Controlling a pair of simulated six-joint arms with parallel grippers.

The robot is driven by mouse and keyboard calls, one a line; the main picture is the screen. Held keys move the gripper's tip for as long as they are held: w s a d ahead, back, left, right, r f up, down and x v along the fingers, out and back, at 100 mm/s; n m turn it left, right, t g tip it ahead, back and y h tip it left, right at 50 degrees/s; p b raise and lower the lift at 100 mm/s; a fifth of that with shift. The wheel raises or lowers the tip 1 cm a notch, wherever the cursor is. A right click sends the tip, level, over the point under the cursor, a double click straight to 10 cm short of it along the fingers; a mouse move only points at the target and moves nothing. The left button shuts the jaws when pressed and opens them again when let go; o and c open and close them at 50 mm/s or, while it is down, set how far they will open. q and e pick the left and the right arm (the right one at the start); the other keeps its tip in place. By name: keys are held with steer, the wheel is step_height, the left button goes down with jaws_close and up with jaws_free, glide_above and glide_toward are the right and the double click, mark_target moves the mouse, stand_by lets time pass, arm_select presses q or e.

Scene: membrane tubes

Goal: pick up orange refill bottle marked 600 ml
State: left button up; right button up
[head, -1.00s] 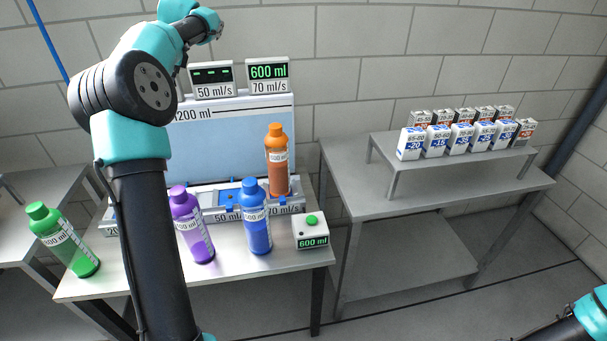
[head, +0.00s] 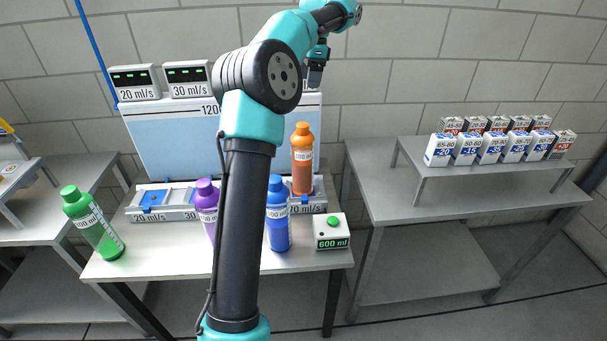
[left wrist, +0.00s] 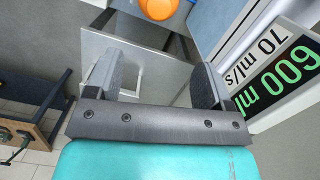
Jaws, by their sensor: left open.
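The orange bottle (head: 303,160) stands upright in the right-hand slot of the dosing station, above the 70 ml/s marking; its label is too small to read surely. Its orange cap (left wrist: 158,8) shows at the top edge of the left wrist view. My left gripper (head: 316,74) points down, above and slightly right of the bottle's cap in the head view. In the left wrist view its two fingers (left wrist: 157,82) are apart with nothing between them. My right gripper is out of view.
A blue bottle (head: 278,215), a purple bottle (head: 207,197) and a tilted green bottle (head: 92,222) are on the bench. A green-button box (head: 332,232) reads 600 ml. A display (left wrist: 275,75) reading 600 ml is close right of the gripper. Small boxes stand on the right table's shelf.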

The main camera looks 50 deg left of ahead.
mark_target(303, 124)
arm_select(q)
steer(key=f, duration=0.3)
steer(key=s+f, duration=0.1)
steer(key=f, duration=0.7)
steer(key=shift+s+a+f, duration=0.15)
steer(key=shift+a, duration=0.15)
steer(key=shift+f, duration=0.1)
steer(key=shift+s+a+f, duration=0.1)
steer(key=shift+s+f, duration=0.1)
steer(key=shift+f, duration=1.05)
steer(key=shift+s+f, duration=0.15)
steer(key=shift+f, duration=1.1)
steer(key=shift+c, duration=0.3)
jaws_close()
steer(key=shift+r, duration=0.1)
